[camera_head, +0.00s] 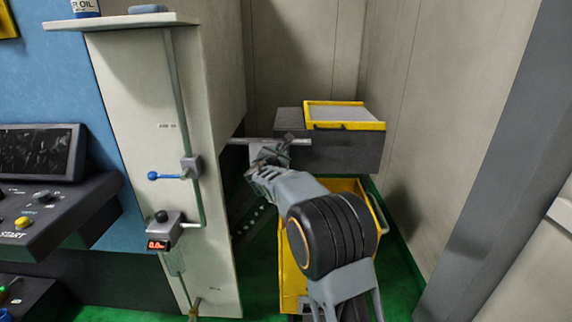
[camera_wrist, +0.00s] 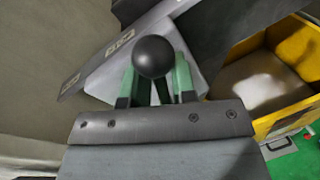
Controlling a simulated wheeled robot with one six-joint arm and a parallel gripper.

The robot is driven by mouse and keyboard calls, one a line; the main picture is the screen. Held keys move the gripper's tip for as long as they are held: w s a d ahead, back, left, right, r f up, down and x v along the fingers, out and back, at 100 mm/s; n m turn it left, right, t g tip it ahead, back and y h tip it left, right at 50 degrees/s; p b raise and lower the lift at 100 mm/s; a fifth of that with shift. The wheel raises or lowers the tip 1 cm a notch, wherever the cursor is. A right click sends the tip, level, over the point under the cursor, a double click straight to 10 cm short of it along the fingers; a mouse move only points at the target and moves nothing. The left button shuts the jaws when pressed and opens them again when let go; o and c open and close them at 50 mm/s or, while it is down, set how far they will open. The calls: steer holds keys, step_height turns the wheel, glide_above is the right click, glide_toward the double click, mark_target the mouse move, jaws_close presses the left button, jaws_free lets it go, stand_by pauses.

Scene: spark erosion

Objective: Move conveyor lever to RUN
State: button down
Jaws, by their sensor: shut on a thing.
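The conveyor lever's black ball knob (camera_wrist: 153,57) shows at the top middle of the wrist view. My gripper (camera_wrist: 156,84) is shut on the lever, its green-padded fingers on either side just below the knob. Behind them is a grey plate (camera_wrist: 97,63) with two small labels, one left of the knob (camera_wrist: 120,43) and one farther left (camera_wrist: 70,80); I cannot read either surely. In the head view my gripper (camera_head: 266,158) is beside the machine cabinet, at the grey bar (camera_head: 238,141). The lever is hidden there by my gripper.
A dark box with a yellow-rimmed tray (camera_head: 345,126) stands just right of my gripper. A yellow bin (camera_head: 292,275) is below it on the green floor. The pale cabinet (camera_head: 150,95) with a blue-knobbed valve handle (camera_head: 165,176) is at left. A wall closes the right side.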

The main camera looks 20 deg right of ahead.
steer(key=shift+s+d+f+m+b, duration=0.2)
steer(key=shift+d+m+b, duration=0.4)
steer(key=shift+b, duration=0.35)
steer(key=shift+s+d+f+m+b, duration=0.15)
steer(key=shift+d+m+b, duration=0.25)
steer(key=shift+m+b, duration=0.45)
steer(key=shift+r, duration=0.1)
steer(key=c, duration=1.2)
jaws_free()
steer(key=shift+d, duration=0.15)
steer(key=shift+y, duration=0.3)
steer(key=shift+s+a, duration=0.15)
steer(key=shift+a, duration=0.05)
steer(key=b+v, duration=0.2)
steer(key=v, duration=1.1)
steer(key=shift+s, duration=0.25)
